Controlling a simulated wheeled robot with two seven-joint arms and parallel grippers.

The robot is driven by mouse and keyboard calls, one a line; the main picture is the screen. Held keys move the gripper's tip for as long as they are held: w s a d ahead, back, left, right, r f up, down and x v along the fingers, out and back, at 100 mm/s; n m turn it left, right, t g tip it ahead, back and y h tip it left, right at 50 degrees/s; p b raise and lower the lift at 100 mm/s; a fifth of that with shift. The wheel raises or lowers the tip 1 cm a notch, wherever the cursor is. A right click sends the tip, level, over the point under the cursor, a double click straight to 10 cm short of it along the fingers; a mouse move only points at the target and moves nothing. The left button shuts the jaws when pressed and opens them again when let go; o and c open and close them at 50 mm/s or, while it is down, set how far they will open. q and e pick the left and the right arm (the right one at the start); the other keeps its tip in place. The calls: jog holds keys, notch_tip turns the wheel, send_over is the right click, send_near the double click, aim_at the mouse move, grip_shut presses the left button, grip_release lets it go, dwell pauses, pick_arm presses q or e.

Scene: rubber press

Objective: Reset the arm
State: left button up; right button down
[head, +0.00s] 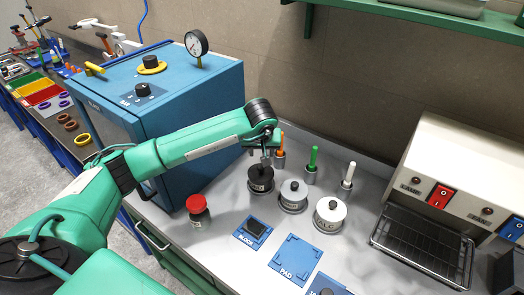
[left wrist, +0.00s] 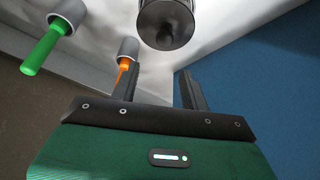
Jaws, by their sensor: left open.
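My left arm (head: 120,170) reaches in from the left across the front of the blue cabinet. My left gripper (head: 265,156) is above the back of the steel bench, close to the black-topped round pot (head: 260,178) and the orange-handled tool (head: 280,146). In the left wrist view its two dark fingers (left wrist: 160,85) stand apart with nothing between them. The orange handle (left wrist: 123,70) shows beside one finger, and the pot (left wrist: 166,22) lies beyond the fingertips. My right gripper is not in view.
The blue cabinet (head: 170,100) with a gauge stands behind my arm. A red-capped jar (head: 198,210), two paler pots, green and white handled tools, and blue pads marked BLOCK and PAD (head: 296,260) occupy the bench. A heater with a wire rack (head: 425,240) is at right.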

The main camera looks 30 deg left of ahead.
aim_at(261, 167)
pick_arm(q)
grip_shut()
jog(key=shift+f+b, duration=0.35)
jog(key=shift+f, duration=0.05)
dwell(0.9)
jog(key=shift+s+f+b, duration=0.1)
jog(key=shift+f+b, duration=0.25)
jog(key=shift+s+d+f+b, duration=0.1)
jog(key=shift+s+f+b, duration=0.05)
jog(key=shift+f+b, duration=0.7)
jog(key=shift+s+d+f+b, duration=0.1)
jog(key=shift+s+f+b, duration=0.05)
jog(key=shift+f+b, duration=0.65)
